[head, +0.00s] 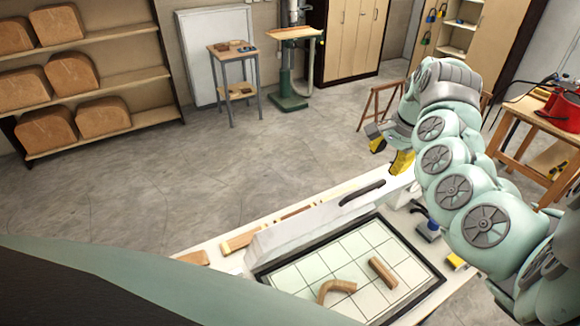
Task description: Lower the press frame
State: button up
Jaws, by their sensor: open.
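The press frame (310,227) stands raised along the far side of the press bed as a pale panel with a black handle (362,193) on its top edge. The press bed (303,265) is a light gridded surface with a dark rim. A bent wooden strip (337,287) and a short wooden piece (382,272) lie on it. My gripper (389,149), with yellow fingers, is open and empty. It appears beyond and above the handle, apart from it. My arm comes in from the right and hides part of the bench's right end.
Wood strips (240,240) lie behind the frame. A wooden table (540,140) stands at the right. Open floor (220,165) lies beyond the bench.

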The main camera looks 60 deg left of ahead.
jog(key=p, duration=0.3)
send_over(370, 187)
jog(key=d, duration=0.1)
jog(key=shift+d+x, duration=0.65)
jog(key=shift+x, duration=2.1)
jog(key=shift+s+f, duration=0.25)
jog(key=shift+f, duration=0.9)
jog(key=shift+w+a+f, duration=0.1)
jog(key=shift+a+f, duration=0.05)
jog(key=shift+f, duration=0.55)
jog(key=shift+b+x, duration=0.9)
jog(key=shift+x, duration=0.3)
jog(key=shift+o, duration=0.4)
grip_shut()
jog(key=shift+w, duration=0.15)
